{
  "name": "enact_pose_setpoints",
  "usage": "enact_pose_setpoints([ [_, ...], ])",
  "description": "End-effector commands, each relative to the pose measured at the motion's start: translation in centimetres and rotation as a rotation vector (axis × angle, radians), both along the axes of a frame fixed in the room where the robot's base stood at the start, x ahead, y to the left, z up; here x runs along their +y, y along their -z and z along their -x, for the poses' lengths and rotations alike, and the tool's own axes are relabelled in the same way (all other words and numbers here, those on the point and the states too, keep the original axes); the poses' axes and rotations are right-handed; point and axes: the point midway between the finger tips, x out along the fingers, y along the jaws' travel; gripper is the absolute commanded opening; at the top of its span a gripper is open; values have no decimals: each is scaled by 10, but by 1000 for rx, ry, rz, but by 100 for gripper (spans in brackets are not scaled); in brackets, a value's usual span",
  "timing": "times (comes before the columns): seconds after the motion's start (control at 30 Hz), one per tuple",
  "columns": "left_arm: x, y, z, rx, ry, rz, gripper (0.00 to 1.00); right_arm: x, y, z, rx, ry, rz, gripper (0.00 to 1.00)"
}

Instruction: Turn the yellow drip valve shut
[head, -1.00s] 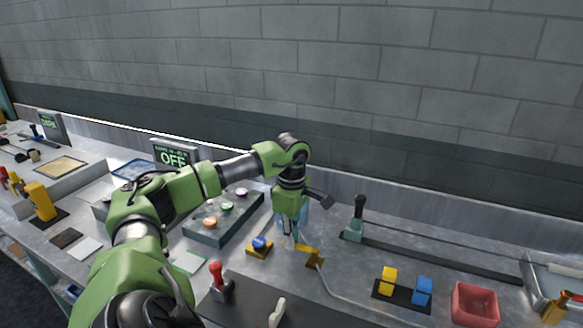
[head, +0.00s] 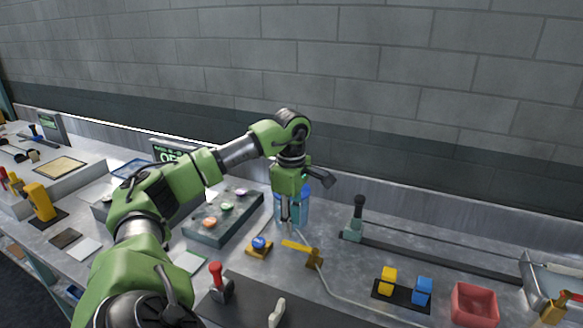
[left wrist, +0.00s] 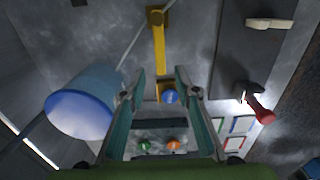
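The yellow drip valve (head: 298,246) has a flat yellow handle on a brass-coloured mount, standing on the grey bench. The handle points left from its pivot in the head view, at an angle to the thin grey tube. In the left wrist view the handle (left wrist: 159,48) lies beyond the fingertips, pointing towards the gripper. My left gripper (head: 290,217) is above and behind the handle, apart from it. In the left wrist view my left gripper (left wrist: 160,82) is open, with nothing between its fingers. My right gripper is not in view.
A blue cylinder (head: 302,205) stands close beside my left gripper. A blue button (head: 260,243) on a yellow base sits left of the handle. A red-topped lever (head: 218,280) stands in front.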

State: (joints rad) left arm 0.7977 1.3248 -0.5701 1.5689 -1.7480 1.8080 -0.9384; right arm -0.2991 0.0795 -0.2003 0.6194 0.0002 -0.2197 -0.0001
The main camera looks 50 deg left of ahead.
Motion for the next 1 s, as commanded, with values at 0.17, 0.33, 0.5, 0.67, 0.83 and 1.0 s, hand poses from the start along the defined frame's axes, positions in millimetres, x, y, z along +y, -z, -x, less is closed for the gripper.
enact_pose_setpoints([
  [0.17, -1, -38, -2, -6, 1, 1, 29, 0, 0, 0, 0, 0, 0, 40],
  [0.33, 0, -59, -1, -4, 0, 0, 29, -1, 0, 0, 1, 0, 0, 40],
  [0.5, 0, -65, 0, -1, 1, 0, 29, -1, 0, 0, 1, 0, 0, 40],
  [0.67, 0, -65, 0, 0, 1, 0, 29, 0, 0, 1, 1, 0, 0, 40],
  [0.83, 0, -65, 0, 0, 0, 0, 29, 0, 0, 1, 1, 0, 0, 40],
  [1.0, 0, -65, 0, 0, 0, 0, 29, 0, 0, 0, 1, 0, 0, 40],
])
